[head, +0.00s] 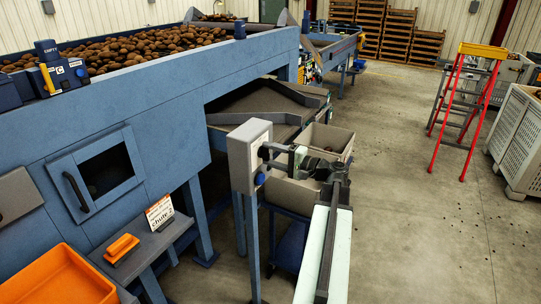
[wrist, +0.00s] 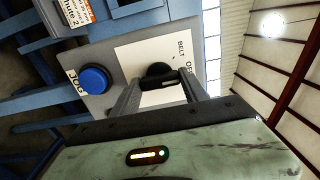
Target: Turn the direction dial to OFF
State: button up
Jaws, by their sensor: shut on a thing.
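The direction dial (wrist: 158,69) is a black knob on a white plate of a grey control box (wrist: 108,62) in the wrist view. The plate reads BELT and part of a word starting with OF. My gripper (wrist: 163,84) is shut on the dial, with a finger on either side. A light mark shows between the fingers. The fingers hide part of the dial and plate, so I cannot tell its exact setting. In the head view the control box (head: 243,158) stands on a post, and my gripper (head: 268,155) reaches its right face.
A blue button (wrist: 94,79) labelled JOG sits beside the plate. A grey bin (head: 325,139) stands behind my arm. The blue grader (head: 160,100) fills the left. A red and yellow ladder (head: 468,110) stands on open floor at the right.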

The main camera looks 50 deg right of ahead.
jog(key=o, duration=1.4)
jog(key=v, duration=0.7)
jog(key=shift+s+d, duration=0.1)
jog(key=shift+s, duration=0.3)
